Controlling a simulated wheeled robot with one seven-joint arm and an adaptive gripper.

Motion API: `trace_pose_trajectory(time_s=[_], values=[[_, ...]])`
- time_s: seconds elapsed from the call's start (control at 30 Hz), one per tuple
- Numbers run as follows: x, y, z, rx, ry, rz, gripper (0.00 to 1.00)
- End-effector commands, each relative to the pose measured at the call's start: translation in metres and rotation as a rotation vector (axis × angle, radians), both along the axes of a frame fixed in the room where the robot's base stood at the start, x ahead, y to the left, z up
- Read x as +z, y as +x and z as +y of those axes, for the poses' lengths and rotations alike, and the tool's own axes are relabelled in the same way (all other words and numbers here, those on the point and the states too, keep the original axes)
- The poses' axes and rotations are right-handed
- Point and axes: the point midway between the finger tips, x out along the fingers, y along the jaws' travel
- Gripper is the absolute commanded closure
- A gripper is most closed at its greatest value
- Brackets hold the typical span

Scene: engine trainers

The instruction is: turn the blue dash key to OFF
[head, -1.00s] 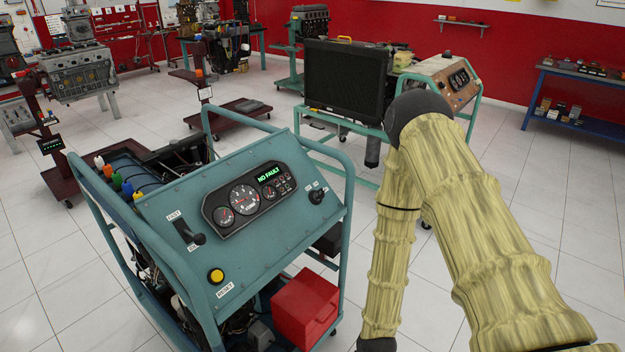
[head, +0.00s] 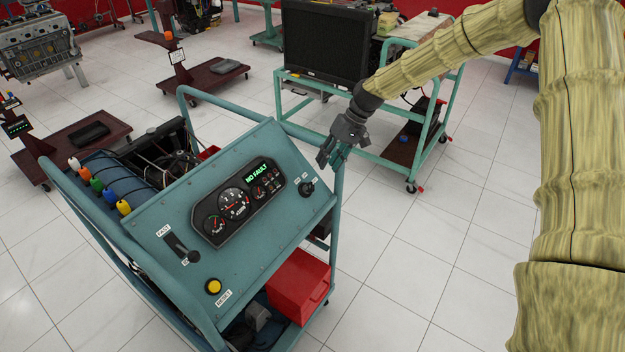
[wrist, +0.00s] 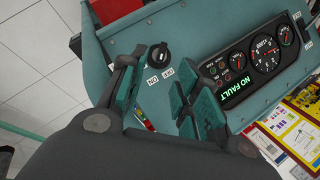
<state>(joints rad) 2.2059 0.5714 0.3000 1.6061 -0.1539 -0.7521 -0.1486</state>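The dash key (head: 308,187) is a small dark switch at the right end of the sloping blue-green dash panel (head: 245,262). In the wrist view the key (wrist: 158,55) is a black round switch with ON and OFF labels beside it. Its exact turn position is too small to tell. My gripper (head: 331,158) is above and a little right of the key in the head view, apart from it. In the wrist view its two teal-padded fingers (wrist: 153,74) are spread with nothing between them, and the key shows beyond the tips.
The gauge cluster (head: 238,202) reads NO FAULT. A FAST lever (head: 178,248) and a yellow RESET button (head: 213,286) are on the panel's left. The cart's tube frame (head: 338,190) rises along its right edge. A red box (head: 300,285) is below. Another trainer (head: 325,48) stands behind.

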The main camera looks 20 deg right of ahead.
Motion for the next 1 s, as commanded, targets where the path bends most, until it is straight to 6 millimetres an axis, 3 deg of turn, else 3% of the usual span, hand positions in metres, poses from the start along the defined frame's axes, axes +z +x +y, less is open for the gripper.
trace_pose_trajectory(time_s=[0.7, 1.0], values=[[-0.071, -0.002, 0.039, 0.001, 0.0, 0.003, 0.68], [-0.09, -0.002, 0.048, 0.0, -0.001, 0.002, 0.68]])
